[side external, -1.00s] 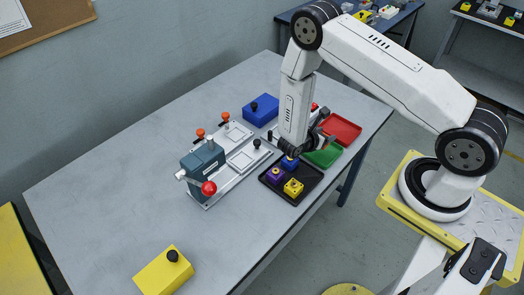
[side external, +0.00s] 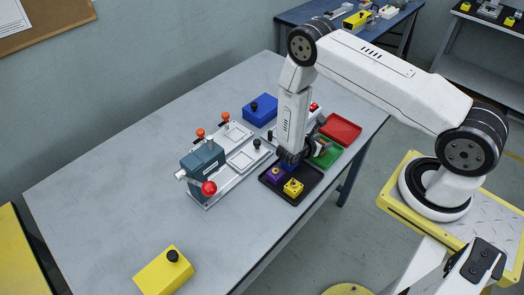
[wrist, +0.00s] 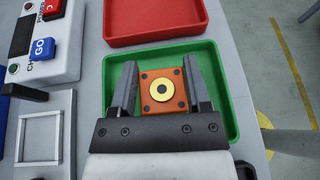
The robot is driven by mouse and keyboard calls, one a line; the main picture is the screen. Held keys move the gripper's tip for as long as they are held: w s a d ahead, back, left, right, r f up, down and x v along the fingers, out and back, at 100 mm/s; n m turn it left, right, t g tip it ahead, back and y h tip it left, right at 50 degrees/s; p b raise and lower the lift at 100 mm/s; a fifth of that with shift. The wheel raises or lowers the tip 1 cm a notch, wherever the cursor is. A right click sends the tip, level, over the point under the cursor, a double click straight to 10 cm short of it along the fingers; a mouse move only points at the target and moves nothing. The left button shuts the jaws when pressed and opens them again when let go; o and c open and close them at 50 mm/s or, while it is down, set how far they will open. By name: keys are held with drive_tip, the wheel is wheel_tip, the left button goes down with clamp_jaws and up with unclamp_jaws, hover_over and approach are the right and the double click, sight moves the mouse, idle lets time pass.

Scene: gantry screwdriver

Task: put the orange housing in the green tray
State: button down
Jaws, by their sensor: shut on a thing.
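The orange housing (wrist: 162,90), a square block with a yellow ring and dark corner holes on top, sits between my gripper's fingers (wrist: 160,84) in the wrist view. My gripper is shut on it. Both are over the green tray (wrist: 222,60), inside its outline; I cannot tell whether the housing touches the tray floor. In the side external view the green tray (side external: 331,157) is partly hidden by my gripper, and the housing is hard to make out there.
A red tray (side external: 341,128) lies just beyond the green one. A black tray (side external: 308,191) with blue, purple and yellow housings is on the near side. A fixture (side external: 240,160) with a red-knobbed clamp stands left. A control box (wrist: 45,40) shows in the wrist view.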

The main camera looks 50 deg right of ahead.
drive_tip(key=shift+f, duration=0.15)
drive_tip(key=shift+c, duration=0.2)
unclamp_jaws()
drive_tip(key=shift+v, duration=6.05)
drive_tip(key=shift+r, duration=0.2)
